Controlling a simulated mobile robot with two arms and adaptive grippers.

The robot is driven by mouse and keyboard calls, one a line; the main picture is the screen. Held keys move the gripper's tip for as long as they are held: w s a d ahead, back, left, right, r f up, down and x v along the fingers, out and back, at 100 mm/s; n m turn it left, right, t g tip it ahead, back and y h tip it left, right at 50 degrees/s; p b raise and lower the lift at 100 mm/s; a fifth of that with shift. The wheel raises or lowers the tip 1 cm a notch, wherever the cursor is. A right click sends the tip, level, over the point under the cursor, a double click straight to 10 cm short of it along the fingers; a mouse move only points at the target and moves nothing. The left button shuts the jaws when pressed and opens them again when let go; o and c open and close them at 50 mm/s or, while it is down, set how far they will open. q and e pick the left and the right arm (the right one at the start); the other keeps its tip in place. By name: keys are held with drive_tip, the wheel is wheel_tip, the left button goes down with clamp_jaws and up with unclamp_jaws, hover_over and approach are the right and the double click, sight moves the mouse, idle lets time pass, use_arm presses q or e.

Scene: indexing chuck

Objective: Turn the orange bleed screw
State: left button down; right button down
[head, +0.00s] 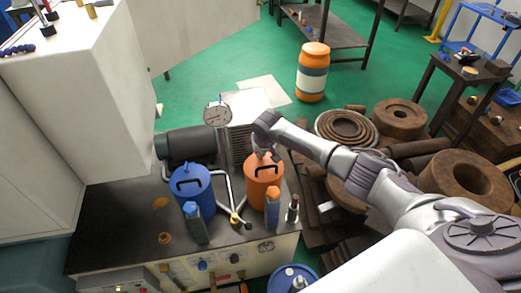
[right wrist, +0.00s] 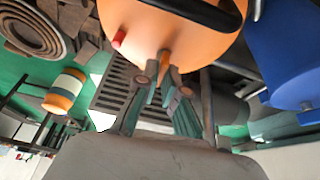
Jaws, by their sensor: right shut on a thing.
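The orange canister (head: 264,172) stands upright on the dark bench top, with a black handle on its lid. In the right wrist view the orange canister (right wrist: 160,25) fills the upper middle. The small orange bleed screw (right wrist: 165,58) sticks out from its near edge. My right gripper (right wrist: 160,82) has its fingertips closed around the screw's end, which they partly hide. In the head view my right gripper (head: 263,153) is at the canister's far upper side, and the screw cannot be made out there. My left gripper is not in view.
A blue canister (head: 192,190) stands left of the orange one. A grey motor (head: 190,143), a gauge (head: 216,116) and a finned block lie behind. Rusty round parts (head: 455,180) crowd the right. An orange-and-white drum (head: 312,75) stands on the green floor.

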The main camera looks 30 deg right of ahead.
drive_tip(key=n+y, duration=0.1)
drive_tip(key=n, duration=0.1)
drive_tip(key=shift+d+n, duration=0.1)
drive_tip(key=shift+n, duration=0.3)
drive_tip(key=n+y, duration=0.1)
drive_tip(key=n, duration=0.1)
drive_tip(key=shift+f+n, duration=0.1)
drive_tip(key=shift+n, duration=0.2)
drive_tip(key=n+y+b, duration=0.1)
drive_tip(key=n+b, duration=0.2)
drive_tip(key=shift+w+d+n, duration=0.1)
drive_tip(key=shift+n, duration=0.2)
drive_tip(key=shift+n+g+y+b, duration=0.65)
drive_tip(key=shift+n+b, duration=0.75)
drive_tip(key=shift+n, duration=0.3)
drive_tip(key=c, duration=1.3)
unclamp_jaws()
